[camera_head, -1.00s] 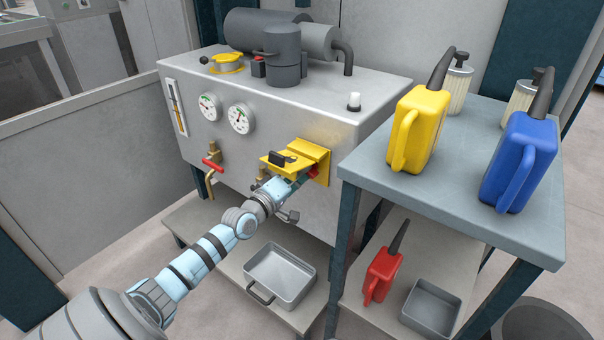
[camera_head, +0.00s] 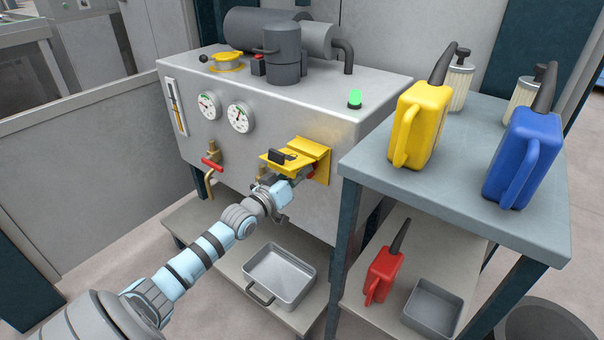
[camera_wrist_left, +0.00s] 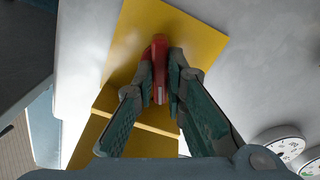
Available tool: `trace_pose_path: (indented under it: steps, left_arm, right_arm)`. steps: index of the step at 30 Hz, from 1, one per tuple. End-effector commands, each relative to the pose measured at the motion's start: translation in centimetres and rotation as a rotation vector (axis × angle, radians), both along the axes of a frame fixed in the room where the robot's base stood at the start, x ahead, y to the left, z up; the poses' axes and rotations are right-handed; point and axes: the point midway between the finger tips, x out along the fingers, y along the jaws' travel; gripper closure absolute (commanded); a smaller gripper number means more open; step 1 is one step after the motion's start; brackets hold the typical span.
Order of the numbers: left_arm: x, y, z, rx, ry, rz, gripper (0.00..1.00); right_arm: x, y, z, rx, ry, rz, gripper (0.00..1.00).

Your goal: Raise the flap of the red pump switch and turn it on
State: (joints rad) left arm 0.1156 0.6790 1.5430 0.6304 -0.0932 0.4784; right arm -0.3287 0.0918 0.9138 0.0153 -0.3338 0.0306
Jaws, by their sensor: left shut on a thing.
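The red pump switch (camera_wrist_left: 159,68) sits on a yellow plate (camera_wrist_left: 186,40) on the front of the grey tank unit. In the head view only a bit of red (camera_head: 312,172) shows under the flap. The yellow flap (camera_head: 276,163) with a black handle stands raised, sticking out from the plate above the switch. My left gripper (camera_head: 301,178) reaches in below the flap. In the left wrist view its fingers (camera_wrist_left: 160,80) are closed on both sides of the red switch. My right gripper is not in view.
A lamp (camera_head: 355,98) on the tank top glows green. Two gauges and a red-handled tap (camera_head: 211,163) are left of the switch. A side table (camera_head: 440,200) with yellow and blue cans stands close on the right. A metal tray (camera_head: 280,274) lies below.

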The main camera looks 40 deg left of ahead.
Motion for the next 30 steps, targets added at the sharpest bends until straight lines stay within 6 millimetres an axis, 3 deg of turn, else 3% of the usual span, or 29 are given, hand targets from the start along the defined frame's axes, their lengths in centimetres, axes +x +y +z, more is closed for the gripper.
trace_pose_path:
  steps: [10,26,27,30]
  left_arm:
    - [0.0,0.0,-0.2,0.157,0.007,0.000,1.00]
    - [0.0,0.0,-0.2,0.187,0.009,0.000,1.00]
    - [0.0,0.0,-0.2,0.187,0.009,0.000,0.85]
    - [0.0,0.0,-0.1,0.187,0.007,0.000,0.69]
  right_arm:
    - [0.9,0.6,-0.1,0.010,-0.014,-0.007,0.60]
    - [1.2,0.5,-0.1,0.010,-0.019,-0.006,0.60]
    - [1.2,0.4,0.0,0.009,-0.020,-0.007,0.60]
    - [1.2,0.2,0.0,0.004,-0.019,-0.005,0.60]
